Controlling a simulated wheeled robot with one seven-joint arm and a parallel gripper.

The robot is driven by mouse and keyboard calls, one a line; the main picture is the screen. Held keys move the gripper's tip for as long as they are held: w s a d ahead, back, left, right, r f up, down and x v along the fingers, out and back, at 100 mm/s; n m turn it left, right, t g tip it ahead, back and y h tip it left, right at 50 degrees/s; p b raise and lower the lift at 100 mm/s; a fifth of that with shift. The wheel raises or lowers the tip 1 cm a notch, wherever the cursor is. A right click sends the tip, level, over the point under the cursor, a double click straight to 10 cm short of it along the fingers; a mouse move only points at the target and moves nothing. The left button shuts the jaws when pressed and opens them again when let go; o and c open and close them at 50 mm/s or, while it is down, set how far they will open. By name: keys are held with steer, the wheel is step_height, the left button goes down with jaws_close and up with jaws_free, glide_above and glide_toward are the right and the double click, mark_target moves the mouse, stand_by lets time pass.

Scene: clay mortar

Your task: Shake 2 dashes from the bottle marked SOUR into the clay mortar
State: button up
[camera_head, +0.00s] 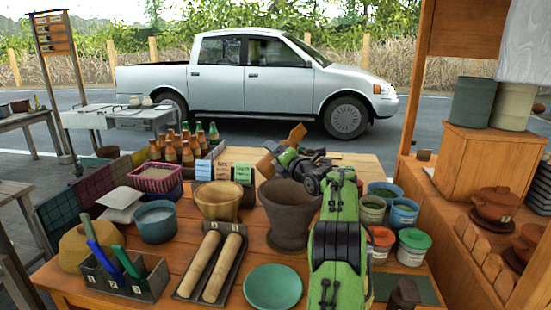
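The clay mortar (290,208) is a dark brown, wide-mouthed bowl standing upright near the middle of the wooden table. My green and black arm reaches from the front right over the table to behind the mortar. My gripper (283,150) is above and behind the mortar's rim. Orange-brown pieces show on both sides of it; I cannot tell whether they are its fingers or something held.
A tan bowl (218,202) and small label cards (223,172) stand left of the mortar. Two wooden rollers lie in a tray (188,297) in front, beside a green plate (272,288). A post (411,110) rises at right.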

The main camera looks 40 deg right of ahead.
steer(key=shift+r, duration=0.15)
steer(key=p, duration=0.3)
steer(key=shift+r+p, duration=0.25)
steer(key=shift+p, duration=0.05)
steer(key=m+p, duration=0.1)
steer(key=a+m+p, duration=0.1)
steer(key=p, duration=0.1)
steer(key=shift+f, duration=0.25)
steer(key=m+p, duration=0.1)
steer(key=p, duration=0.1)
steer(key=a+m+p, duration=0.1)
steer(key=p, duration=0.2)
steer(key=f+m+p, duration=0.1)
steer(key=p, duration=0.1)
steer(key=shift+w+a+m+p, duration=0.2)
steer(key=shift+a+m+p, duration=0.1)
steer(key=shift+m, duration=0.1)
steer(key=r+m, duration=0.1)
steer(key=m, duration=0.2)
steer(key=r+m, duration=0.1)
steer(key=m, duration=0.1)
steer(key=shift+d+r, duration=0.3)
steer(key=shift+f, duration=0.1)
